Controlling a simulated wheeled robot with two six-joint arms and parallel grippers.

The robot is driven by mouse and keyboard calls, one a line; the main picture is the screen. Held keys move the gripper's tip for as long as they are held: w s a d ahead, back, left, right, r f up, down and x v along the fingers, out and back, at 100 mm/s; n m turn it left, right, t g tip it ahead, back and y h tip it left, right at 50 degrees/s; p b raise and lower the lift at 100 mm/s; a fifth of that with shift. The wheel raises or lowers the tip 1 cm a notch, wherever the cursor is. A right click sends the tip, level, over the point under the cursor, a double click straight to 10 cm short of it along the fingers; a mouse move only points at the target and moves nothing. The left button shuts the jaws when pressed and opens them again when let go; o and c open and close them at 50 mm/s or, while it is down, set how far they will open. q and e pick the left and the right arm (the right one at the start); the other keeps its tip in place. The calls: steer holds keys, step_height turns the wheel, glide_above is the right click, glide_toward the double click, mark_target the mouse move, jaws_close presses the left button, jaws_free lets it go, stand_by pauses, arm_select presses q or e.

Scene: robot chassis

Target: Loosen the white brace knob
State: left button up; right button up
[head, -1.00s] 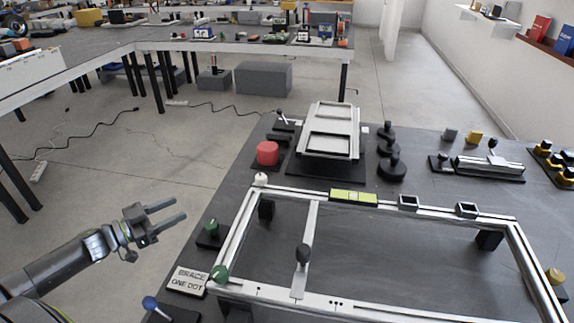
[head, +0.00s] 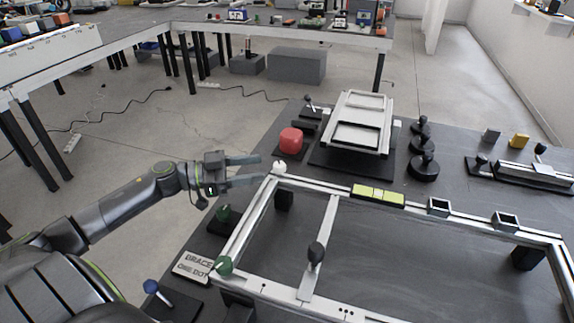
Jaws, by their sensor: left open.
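The white brace knob (head: 279,167) is a small round knob at the far left corner of the silver chassis frame (head: 240,243). My left gripper (head: 262,170) is open, with its two fingers pointing right toward the white knob. The fingertips are close to the knob's left side in the picture; I cannot tell whether they touch it. Nothing shows between the fingers. A green knob (head: 223,265) sits at the frame's near left corner, beside a label plate (head: 193,266) reading "BRACE ONE DOT". My right gripper is not in view.
A dark-knobbed lever (head: 316,253) rises from the frame's crossbar. A second green knob (head: 224,213) and a blue-knobbed lever (head: 151,287) stand along the table's left edge. Open floor lies left of the table.

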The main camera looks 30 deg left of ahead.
mark_target(287, 175)
arm_select(q)
steer(key=shift+p+x, duration=0.35)
steer(key=shift+x, duration=4)
steer(key=c, duration=1)
